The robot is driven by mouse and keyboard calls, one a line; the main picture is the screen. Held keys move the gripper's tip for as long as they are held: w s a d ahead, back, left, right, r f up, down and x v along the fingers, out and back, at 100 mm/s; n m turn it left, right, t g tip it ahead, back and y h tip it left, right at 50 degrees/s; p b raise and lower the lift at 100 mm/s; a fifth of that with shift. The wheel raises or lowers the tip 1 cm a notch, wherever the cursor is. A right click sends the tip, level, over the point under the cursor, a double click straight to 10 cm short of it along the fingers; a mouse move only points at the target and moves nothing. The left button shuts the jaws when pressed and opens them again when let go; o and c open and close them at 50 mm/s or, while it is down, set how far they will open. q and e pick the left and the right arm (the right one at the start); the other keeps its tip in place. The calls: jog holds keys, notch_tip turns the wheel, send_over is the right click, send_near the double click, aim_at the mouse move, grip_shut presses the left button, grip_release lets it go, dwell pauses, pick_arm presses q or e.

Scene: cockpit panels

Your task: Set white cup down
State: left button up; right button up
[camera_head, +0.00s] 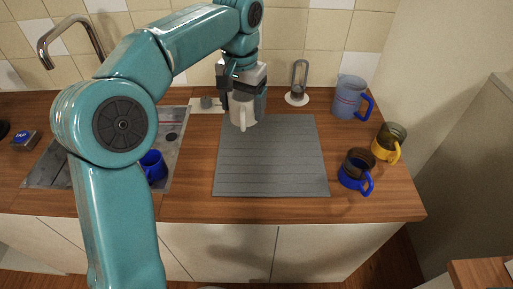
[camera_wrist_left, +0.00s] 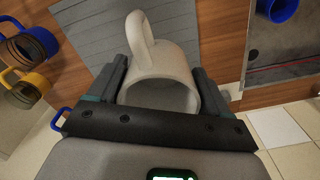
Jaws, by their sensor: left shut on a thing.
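The white cup (camera_head: 243,110) is held in my left gripper (camera_head: 246,98) at the back edge of the grey mat (camera_head: 270,160). In the left wrist view the white cup (camera_wrist_left: 162,78) sits between the two dark fingers of my left gripper (camera_wrist_left: 164,92), with its handle pointing away from the wrist. The cup looks upright in the head view, handle toward the viewer. I cannot tell whether its base touches the mat or hangs just above it. My right gripper is in neither view.
At right stand a blue-grey pitcher (camera_head: 348,97), a cup with a yellow handle (camera_head: 390,142) and a dark cup with a blue handle (camera_head: 357,168). A paper-roll-like stand (camera_head: 297,93) is behind the mat. The mat is otherwise clear.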

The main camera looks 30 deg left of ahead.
pick_arm(q)
notch_tip(320, 180, down, 16)
jog(key=shift+a+r+b, duration=0.1)
jog(key=shift+a+b, duration=0.05)
jog(key=shift+b, duration=0.4)
jog(key=shift+f, duration=0.2)
jog(key=o, duration=1.1)
notch_tip(320, 180, up, 12)
jog(key=shift+f+p, duration=0.2)
jog(key=shift+p, duration=0.3)
jog(key=shift+r, duration=0.4)
